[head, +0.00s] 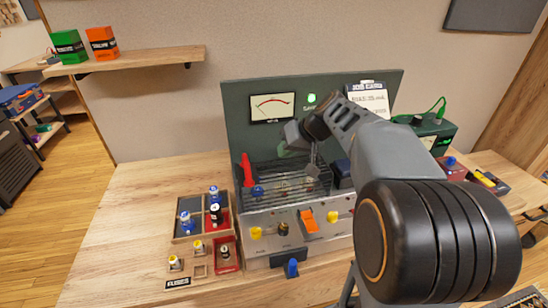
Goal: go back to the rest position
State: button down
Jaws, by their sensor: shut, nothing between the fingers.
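My gripper (313,167) shows small and grey in the head view, partly hidden by my own arm. It is shut with nothing between its fingers. It appears in front of the dark green panel (240,125), above the wire rack area of the grey amp unit (265,222) on the bench. The gap between it and the rack is hard to judge. My arm reaches in from the right and covers the right part of the unit.
A wooden tray (196,236) with blue-topped, black and yellow parts stands left of the unit. A red lever (247,171) rises at the rack's left. A dark green box (436,134) with a green cable stands behind at right. The bench's left side is bare.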

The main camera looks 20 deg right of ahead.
jog(key=shift+s+d+f+m+g+h, duration=0.15)
jog(key=shift+s+d+f+m+h, duration=0.15)
jog(key=shift+s+d+m, duration=0.3)
jog(key=shift+s+d+f+m+g+h, duration=0.15)
jog(key=shift+s+d+m+h, duration=0.15)
jog(key=shift+s+d+m, duration=0.3)
jog(key=s+a+n+h+p, duration=0.1)
jog(key=s+a+h+p, duration=0.1)
jog(key=s, duration=0.5)
jog(key=s+a+n+g+h+p, duration=0.1)
jog(key=s+a+h+p, duration=0.1)
jog(key=s+a+p, duration=0.2)
jog(key=s+p, duration=0.3)
jog(key=s, duration=0.1)
jog(key=shift+a+r+h, duration=0.15)
jog(key=shift+r+h, duration=0.05)
jog(key=shift+h, duration=0.1)
jog(key=c, duration=1.8)
grip_release()
